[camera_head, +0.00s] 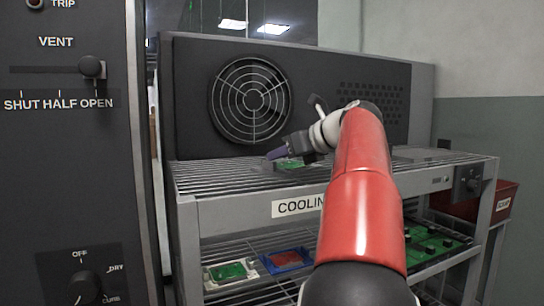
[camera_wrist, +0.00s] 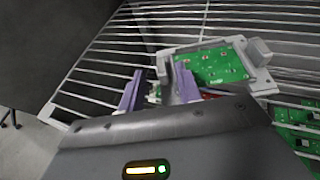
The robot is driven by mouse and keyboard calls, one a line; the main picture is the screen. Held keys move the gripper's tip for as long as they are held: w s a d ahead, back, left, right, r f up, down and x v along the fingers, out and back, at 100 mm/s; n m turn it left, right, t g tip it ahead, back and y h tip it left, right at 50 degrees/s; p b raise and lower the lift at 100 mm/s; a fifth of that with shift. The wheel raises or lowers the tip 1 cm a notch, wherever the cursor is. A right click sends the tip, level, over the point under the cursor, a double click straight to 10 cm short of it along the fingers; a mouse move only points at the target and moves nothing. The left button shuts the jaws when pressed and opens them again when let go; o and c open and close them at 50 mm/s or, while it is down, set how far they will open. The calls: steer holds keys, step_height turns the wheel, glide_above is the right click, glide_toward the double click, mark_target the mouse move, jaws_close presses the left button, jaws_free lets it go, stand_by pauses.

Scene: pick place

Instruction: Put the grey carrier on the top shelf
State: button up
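The grey carrier (camera_wrist: 263,83) holds a green circuit board and appears to rest on the wire top shelf (camera_wrist: 103,62) in the wrist view. In the head view only its green board (camera_head: 292,165) shows clearly, beside my gripper. My gripper (camera_head: 272,155) is low over the top shelf, pointing left. Its two purple fingers (camera_wrist: 156,86) are apart in the wrist view, with no carrier visibly clamped between them. The right finger is close to the carrier's near left end; whether they touch I cannot tell.
The lower shelf holds a pale carrier (camera_head: 214,282) with a green board, a blue carrier (camera_head: 269,265) with a red board, and green boards (camera_head: 432,244) at right. A fan panel (camera_head: 310,105) stands behind. A red bin (camera_head: 505,193) is at right. The top shelf's left is bare.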

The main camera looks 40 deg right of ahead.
steer(key=p+v, duration=0.1)
steer(key=v, duration=0.6)
stand_by(0.4)
